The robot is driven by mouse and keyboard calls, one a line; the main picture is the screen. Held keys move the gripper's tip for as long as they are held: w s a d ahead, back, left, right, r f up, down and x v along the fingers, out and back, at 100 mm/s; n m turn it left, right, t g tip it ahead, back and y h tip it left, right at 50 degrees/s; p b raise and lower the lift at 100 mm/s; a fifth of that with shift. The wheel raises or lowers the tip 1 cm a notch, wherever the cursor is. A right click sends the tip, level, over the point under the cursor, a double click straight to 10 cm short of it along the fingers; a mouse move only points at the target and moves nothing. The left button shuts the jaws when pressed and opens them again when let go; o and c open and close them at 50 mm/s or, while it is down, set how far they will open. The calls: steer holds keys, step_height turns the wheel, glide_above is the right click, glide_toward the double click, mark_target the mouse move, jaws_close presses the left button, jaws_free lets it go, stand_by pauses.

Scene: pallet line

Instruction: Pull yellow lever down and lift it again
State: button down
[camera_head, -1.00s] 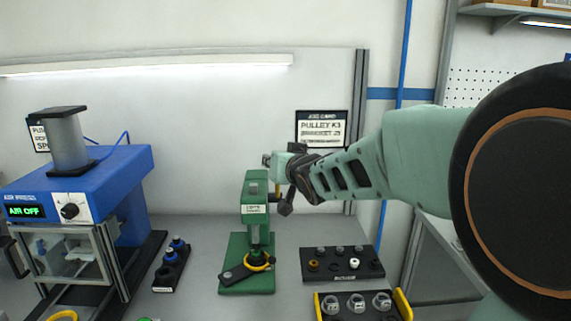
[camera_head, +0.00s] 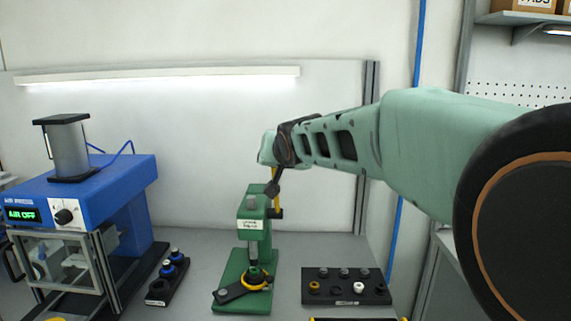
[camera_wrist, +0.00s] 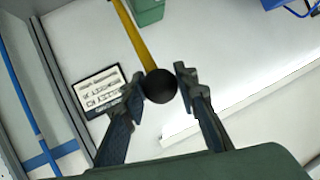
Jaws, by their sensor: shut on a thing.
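The green press (camera_head: 250,225) stands on the grey bench in the middle of the head view. Its yellow lever (camera_head: 276,202) rises from the right side of the press head, and its upper end is hidden by my gripper. In the wrist view the yellow lever (camera_wrist: 136,36) ends in a black ball knob (camera_wrist: 160,86). My gripper (camera_wrist: 166,80) is shut on this knob, with one finger on each side. In the head view the hand is above the press head, and its fingertips are hard to make out.
A blue press (camera_head: 110,185) with an "AIR OFF" display stands at left. A small dark holder with blue-topped parts (camera_head: 168,276) lies between the presses. A black tray (camera_head: 320,294) of small parts is right of the green press. A sign (camera_wrist: 98,92) hangs on the wall.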

steer(key=shift+w+r, duration=0.15)
steer(key=shift+r, duration=0.3)
steer(key=c, duration=2)
jaws_free()
steer(key=o, duration=0.5)
steer(key=shift+w+f, duration=0.1)
steer(key=shift+f, duration=0.1)
step_height(320, 180, up, 10)
steer(key=shift+f, duration=0.1)
